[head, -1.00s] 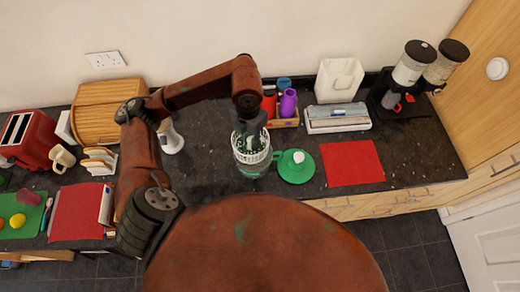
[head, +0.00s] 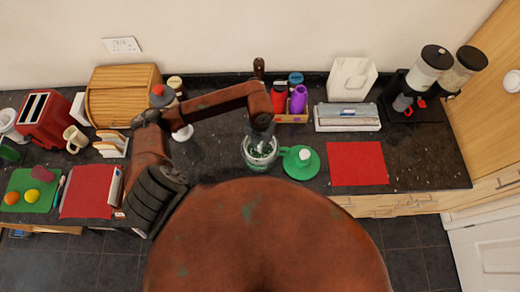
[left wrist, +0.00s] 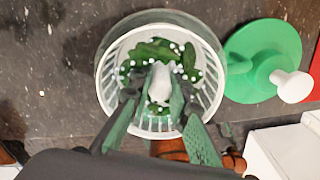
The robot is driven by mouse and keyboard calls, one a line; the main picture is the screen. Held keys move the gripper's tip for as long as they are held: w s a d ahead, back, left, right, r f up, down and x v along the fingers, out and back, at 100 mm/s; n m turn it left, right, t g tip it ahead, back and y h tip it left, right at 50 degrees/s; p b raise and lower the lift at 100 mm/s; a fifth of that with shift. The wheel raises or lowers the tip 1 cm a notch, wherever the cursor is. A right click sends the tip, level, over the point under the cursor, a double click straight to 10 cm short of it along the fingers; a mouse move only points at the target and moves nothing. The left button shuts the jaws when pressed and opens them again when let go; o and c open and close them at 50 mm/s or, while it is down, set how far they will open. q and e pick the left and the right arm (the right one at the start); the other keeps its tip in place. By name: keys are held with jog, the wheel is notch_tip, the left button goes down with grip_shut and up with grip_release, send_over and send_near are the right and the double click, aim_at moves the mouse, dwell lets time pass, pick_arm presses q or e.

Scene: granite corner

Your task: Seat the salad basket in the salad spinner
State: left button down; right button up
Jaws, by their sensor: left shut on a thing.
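The white slatted salad basket (head: 247,150) holds green leaves and small white bits. In the left wrist view the basket (left wrist: 107,78) sits within the round rim of the clear greenish spinner bowl (left wrist: 150,16). The bowl (head: 258,168) stands on the dark counter in the head view. My left gripper (head: 262,140) points down into the basket. In the left wrist view the gripper (left wrist: 158,95) is shut around the basket's white central post (left wrist: 160,80). Whether the basket touches the bowl floor is hidden. My right gripper is not in view.
The green lid (head: 300,163) with a white knob lies just right of the bowl. A red mat (head: 357,163) lies further right. Behind stands a caddy (head: 292,118) with bottles. A bread box (head: 122,95) and red toaster (head: 47,121) stand left.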

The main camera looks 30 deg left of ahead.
aim_at(260, 151)
pick_arm(q)
jog(key=shift+f, duration=0.55)
notch_tip(260, 151, down, 3)
jog(key=shift+p, duration=0.35)
jog(key=shift+f, duration=0.1)
jog(key=shift+f, duration=0.15)
jog(key=c, duration=1.8)
grip_release()
